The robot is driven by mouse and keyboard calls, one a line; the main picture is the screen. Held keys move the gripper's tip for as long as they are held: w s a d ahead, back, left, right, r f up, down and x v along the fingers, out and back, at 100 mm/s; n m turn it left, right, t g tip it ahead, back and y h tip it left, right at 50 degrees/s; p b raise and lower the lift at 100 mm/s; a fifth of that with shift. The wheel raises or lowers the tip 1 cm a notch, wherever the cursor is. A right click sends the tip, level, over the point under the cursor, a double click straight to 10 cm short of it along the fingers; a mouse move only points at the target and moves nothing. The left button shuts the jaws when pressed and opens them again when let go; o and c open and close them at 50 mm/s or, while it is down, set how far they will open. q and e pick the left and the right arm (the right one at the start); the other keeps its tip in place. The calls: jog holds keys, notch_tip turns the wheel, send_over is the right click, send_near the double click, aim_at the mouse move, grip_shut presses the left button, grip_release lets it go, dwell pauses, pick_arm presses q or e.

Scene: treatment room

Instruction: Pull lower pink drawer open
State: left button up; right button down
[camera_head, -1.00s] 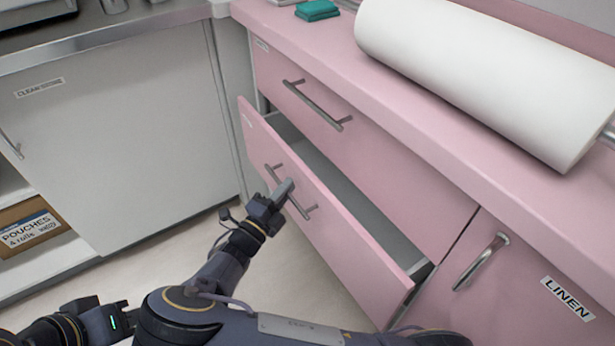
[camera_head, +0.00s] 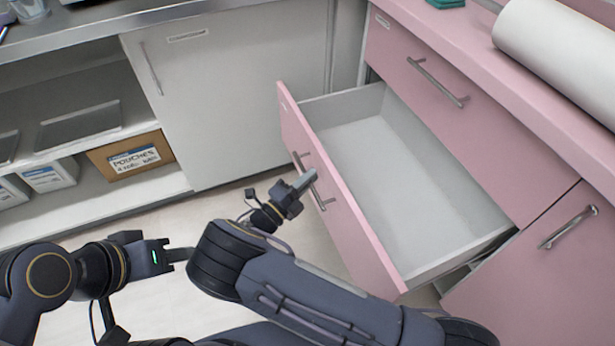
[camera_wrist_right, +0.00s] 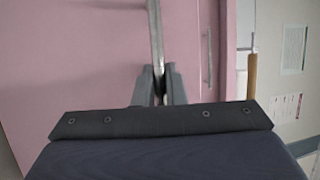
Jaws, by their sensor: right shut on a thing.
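The lower pink drawer (camera_head: 345,210) stands well open in the head view, its pale grey inside (camera_head: 390,170) empty. Its metal bar handle (camera_head: 325,198) is on the front panel. My right gripper (camera_head: 306,181) is shut on this handle; in the right wrist view the fingers (camera_wrist_right: 159,88) close around the bar (camera_wrist_right: 155,35) against the pink front. My left gripper (camera_head: 180,254) is at the lower left of the head view, away from the drawer; whether its jaws are open is not clear.
The upper pink drawer (camera_head: 455,115) is closed above. A pink door (camera_head: 540,270) with a handle is at the right. A white cabinet (camera_head: 235,100) and an open shelf with a pouches box (camera_head: 130,155) stand at the left. Floor (camera_head: 230,205) is clear between.

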dwell(0.3)
jog(key=c, duration=1.5)
grip_release()
jog(key=shift+a, duration=0.15)
jog(key=v, duration=0.7)
jog(key=shift+s+a+p, duration=0.25)
jog(key=shift+s+p, duration=0.05)
jog(key=shift+p, duration=0.1)
jog(key=shift+d+f, duration=0.1)
